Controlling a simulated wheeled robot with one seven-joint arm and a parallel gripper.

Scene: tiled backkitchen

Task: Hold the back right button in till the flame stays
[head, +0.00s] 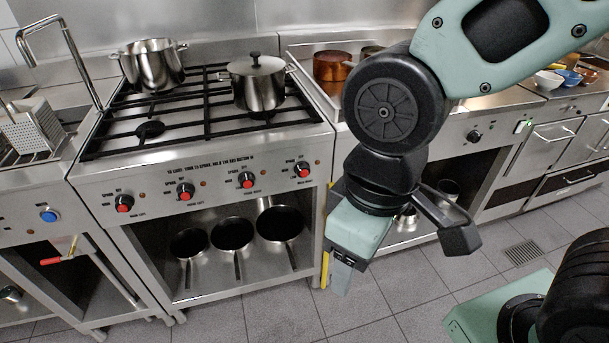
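The gas stove (215,150) stands left of centre in the head view. Its front panel has a row of black knobs, each with a red button; small print labels them, too small to read surely. The rightmost red button (303,170) is nearest my gripper. A lidded steel pot (257,85) stands on the right side of the grate and an open steel pot (152,66) at the back left. I see no flame; the pots hide part of the burners. My gripper (341,278) hangs in front of the stove's right edge, low and apart from the buttons. Its finger gap is not clear.
Several pans (232,234) lie on the shelf under the stove. A copper pot (333,66) stands on the counter to the right, partly behind my arm. A sink unit with a grater (33,128) is at the left. Tiled floor (280,312) in front is clear.

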